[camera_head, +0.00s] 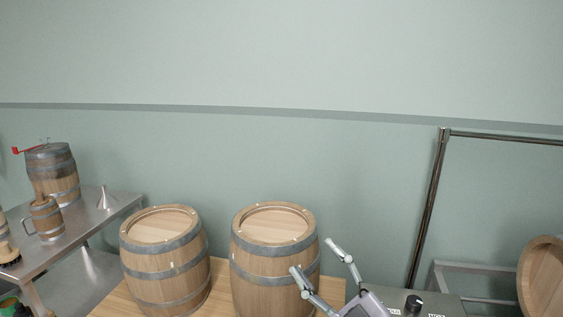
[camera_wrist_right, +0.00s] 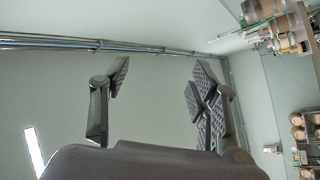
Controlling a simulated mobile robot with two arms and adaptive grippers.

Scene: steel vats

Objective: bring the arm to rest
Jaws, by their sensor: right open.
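My right gripper (camera_head: 318,262) shows at the bottom of the head view, in front of the right barrel's lower right side. Its fingers are spread with nothing between them. In the right wrist view the open fingers (camera_wrist_right: 160,85) point up toward a bare wall or ceiling, with no object between them. My left gripper is in neither view.
Two wooden barrels, left (camera_head: 165,262) and right (camera_head: 272,258), stand on a wooden table (camera_head: 222,292). A steel table (camera_head: 108,212) at left holds a small keg (camera_head: 52,174), a wooden mug (camera_head: 46,218) and a funnel (camera_head: 104,198). A metal frame (camera_head: 428,205) stands right.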

